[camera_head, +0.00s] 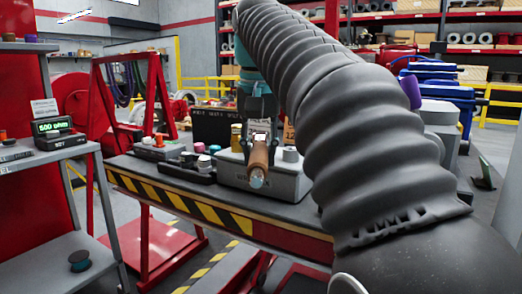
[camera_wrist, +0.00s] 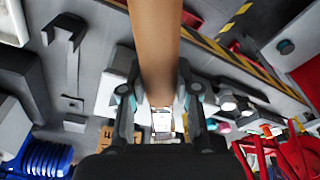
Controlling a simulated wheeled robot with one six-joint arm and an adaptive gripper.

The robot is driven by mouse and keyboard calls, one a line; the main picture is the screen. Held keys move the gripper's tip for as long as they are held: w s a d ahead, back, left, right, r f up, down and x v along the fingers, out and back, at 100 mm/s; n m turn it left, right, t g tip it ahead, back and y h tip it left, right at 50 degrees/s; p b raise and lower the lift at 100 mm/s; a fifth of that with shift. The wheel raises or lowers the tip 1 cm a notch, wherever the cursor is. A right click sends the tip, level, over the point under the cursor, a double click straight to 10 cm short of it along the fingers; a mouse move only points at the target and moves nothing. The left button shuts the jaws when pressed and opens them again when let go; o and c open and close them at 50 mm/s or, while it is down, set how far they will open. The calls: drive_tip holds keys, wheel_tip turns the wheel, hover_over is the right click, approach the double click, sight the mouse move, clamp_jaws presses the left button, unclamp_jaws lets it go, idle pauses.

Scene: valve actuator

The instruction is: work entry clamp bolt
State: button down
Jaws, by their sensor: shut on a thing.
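My gripper (camera_head: 261,124) points down over the bench and is shut on a brown cylindrical handle (camera_head: 258,156). The handle has a pale bluish rounded end facing the head camera. In the wrist view the tan handle (camera_wrist: 154,45) runs from the top edge down between my two fingers (camera_wrist: 160,100). I cannot make out the entry clamp bolt in either view.
The bench (camera_head: 200,190) has a yellow-and-black striped front edge. A grey shelf unit (camera_head: 55,160) with a green-lit meter (camera_head: 54,127) stands at left. My arm covers the right of the head view.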

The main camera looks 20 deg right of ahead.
drive_tip(key=shift+w+a+m+p, duration=0.25)
drive_tip(key=shift+a+m+p, duration=0.1)
drive_tip(key=shift+a+m, duration=0.15)
drive_tip(key=shift+w+a+m+p, duration=0.25)
drive_tip(key=shift+a+m+p, duration=0.05)
drive_tip(key=shift+a+m, duration=0.15)
drive_tip(key=shift+w+a, duration=0.1)
drive_tip(key=shift+a, duration=0.05)
drive_tip(key=shift+w+a+m+p, duration=0.65)
drive_tip(key=shift+a+m+p, duration=0.15)
drive_tip(key=shift+m+p, duration=0.2)
drive_tip(key=shift+w+a, duration=0.1)
idle(0.4)
drive_tip(key=shift+w+a+m+g+h, duration=0.3)
drive_tip(key=shift+w+a+m, duration=0.45)
drive_tip(key=shift+m, duration=0.4)
drive_tip(key=shift+d, duration=0.1)
